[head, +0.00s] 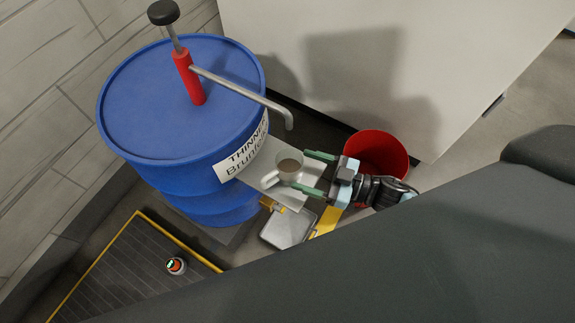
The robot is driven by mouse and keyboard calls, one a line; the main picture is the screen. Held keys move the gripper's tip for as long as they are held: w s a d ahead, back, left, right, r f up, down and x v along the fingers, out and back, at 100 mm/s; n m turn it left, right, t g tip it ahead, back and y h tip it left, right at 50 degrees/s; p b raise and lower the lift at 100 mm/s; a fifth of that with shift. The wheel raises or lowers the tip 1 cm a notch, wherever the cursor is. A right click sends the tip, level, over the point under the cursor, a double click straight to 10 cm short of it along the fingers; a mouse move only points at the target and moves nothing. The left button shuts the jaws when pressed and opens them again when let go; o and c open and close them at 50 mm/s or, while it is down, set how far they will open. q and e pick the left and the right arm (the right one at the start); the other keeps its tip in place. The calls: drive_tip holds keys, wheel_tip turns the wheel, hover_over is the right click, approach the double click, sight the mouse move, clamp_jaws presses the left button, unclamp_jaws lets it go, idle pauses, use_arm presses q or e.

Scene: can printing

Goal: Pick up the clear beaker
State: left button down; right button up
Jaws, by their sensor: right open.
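The clear beaker (285,177) stands upright on a small light grey shelf (293,194) under the spout of the blue drum. It looks translucent whitish, has a handle on its left side and holds brownish liquid. My right gripper (299,169) reaches in from the right. Its two green fingers are spread apart, with the tips at the right side of the beaker, one toward the back and one toward the front. Whether the fingers touch it cannot be told. My left gripper is not in view.
A blue drum (185,95) labelled thinner carries a red hand pump (188,77) with a grey spout (240,92) hanging above the beaker area. A red bucket (385,146) stands behind my right gripper. A yellow-edged mat (125,270) lies at the lower left.

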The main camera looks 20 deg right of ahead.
sight(287, 166)
drive_tip(key=shift+b+x, duration=0.3)
drive_tip(key=shift+x, duration=2.1)
drive_tip(key=shift+w+a+f, duration=0.15)
drive_tip(key=shift+a, duration=0.25)
drive_tip(key=c, duration=0.8)
